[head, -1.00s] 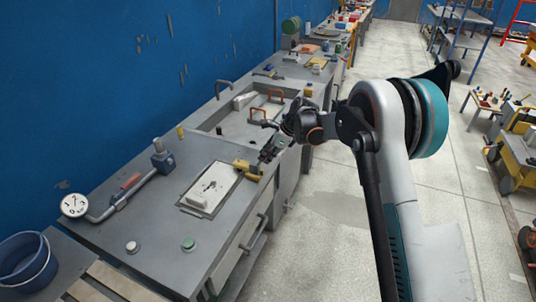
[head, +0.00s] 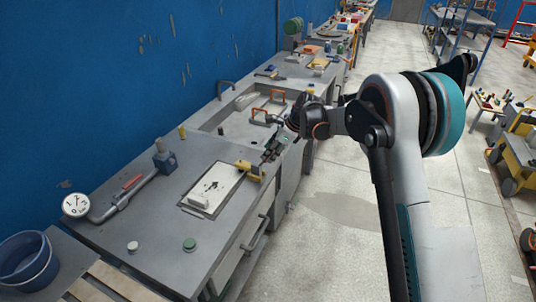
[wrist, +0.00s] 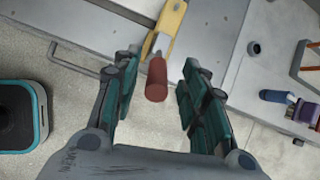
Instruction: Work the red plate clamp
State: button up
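The plate clamp has a yellow body (head: 249,170) at the right edge of the pale plate (head: 214,187) on the grey bench. In the wrist view its yellow body (wrist: 171,22) is at the top, and its red handle (wrist: 156,80) points down toward me. My gripper (wrist: 160,75) is open, with one finger on each side of the red handle and a visible gap on both sides. In the head view my gripper (head: 270,153) is just right of the clamp, and the red handle cannot be made out there.
A pipe with a red lever (head: 132,181) and a gauge (head: 75,204) lie on the bench's left. Drawer handles (head: 256,236) stick out from the bench side.

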jog(key=v, duration=0.9)
jog(key=shift+r, duration=0.25)
jog(key=shift+s+d, duration=0.1)
